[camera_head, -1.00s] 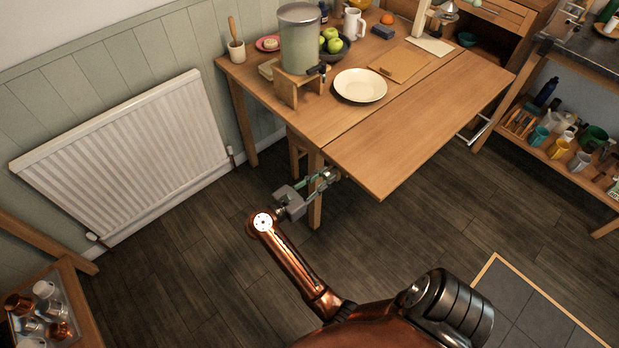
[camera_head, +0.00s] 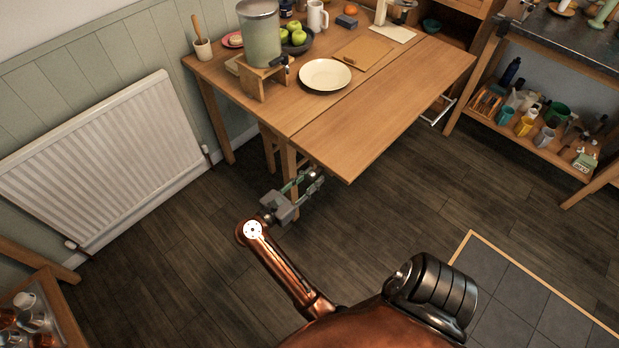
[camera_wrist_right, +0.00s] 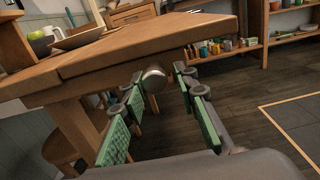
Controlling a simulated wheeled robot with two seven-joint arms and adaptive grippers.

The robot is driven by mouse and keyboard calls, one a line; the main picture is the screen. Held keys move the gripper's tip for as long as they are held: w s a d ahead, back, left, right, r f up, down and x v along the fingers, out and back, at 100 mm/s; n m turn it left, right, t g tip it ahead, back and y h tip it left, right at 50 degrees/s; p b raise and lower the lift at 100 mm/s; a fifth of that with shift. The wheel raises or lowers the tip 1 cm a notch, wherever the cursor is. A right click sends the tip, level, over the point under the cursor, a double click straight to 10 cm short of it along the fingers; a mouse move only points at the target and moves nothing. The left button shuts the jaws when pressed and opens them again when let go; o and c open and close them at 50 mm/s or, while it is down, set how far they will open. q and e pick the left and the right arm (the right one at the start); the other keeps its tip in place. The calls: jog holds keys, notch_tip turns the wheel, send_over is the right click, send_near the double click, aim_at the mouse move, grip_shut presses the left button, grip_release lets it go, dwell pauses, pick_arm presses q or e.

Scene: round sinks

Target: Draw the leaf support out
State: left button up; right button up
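The drop leaf (camera_head: 385,115) of the wooden table is up and level. A round metal knob (camera_wrist_right: 154,80), likely the end of the leaf support, shows under the table edge in the right wrist view. My right gripper (camera_head: 303,181) is just below the leaf's near corner, by a table leg (camera_head: 290,165). Its green-padded fingers (camera_wrist_right: 160,84) stand apart on either side of the knob, with a gap visible on the right. Whether the left finger touches it I cannot tell. The rest of the support is hidden under the table. My left gripper is not in view.
A cream plate (camera_head: 325,75), a drink dispenser (camera_head: 260,38) on a wooden stand and a fruit bowl (camera_head: 296,44) stand on the table. A white radiator (camera_head: 105,150) is on the left wall. A shelf unit (camera_head: 540,150) stands right. The floor around the leaf is clear.

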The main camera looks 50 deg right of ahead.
jog(key=o, duration=0.3)
jog(key=shift+s, duration=0.1)
notch_tip(320, 180, up, 10)
dwell(0.5)
dwell(0.5)
